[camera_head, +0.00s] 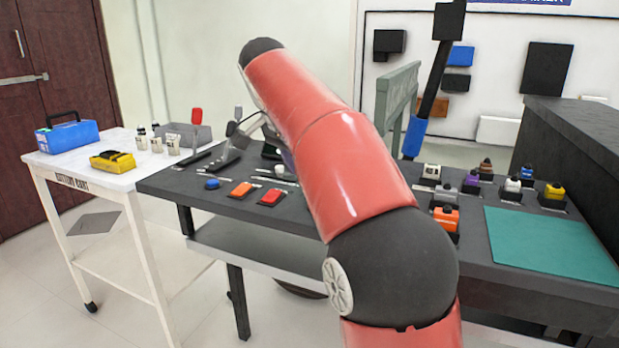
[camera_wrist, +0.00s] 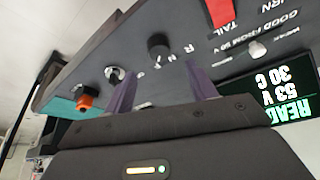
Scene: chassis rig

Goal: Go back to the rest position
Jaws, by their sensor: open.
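My gripper (camera_wrist: 160,88) shows in the wrist view with its two purple fingers apart and nothing between them. A dark panel lies beyond the fingertips, with a black round knob (camera_wrist: 159,46) just past the gap. The fingers look apart from the knob, though the exact distance is hard to tell. In the head view my red and black arm crosses the middle of the picture, and the gripper cannot be made out clearly there.
The wrist view shows a red switch (camera_wrist: 222,12) and a lit display (camera_wrist: 285,95) on the panel. In the head view, a dark bench carries orange and red blocks (camera_head: 243,189), several coloured pieces and a green mat (camera_head: 550,245). A white cart (camera_head: 90,172) stands left.

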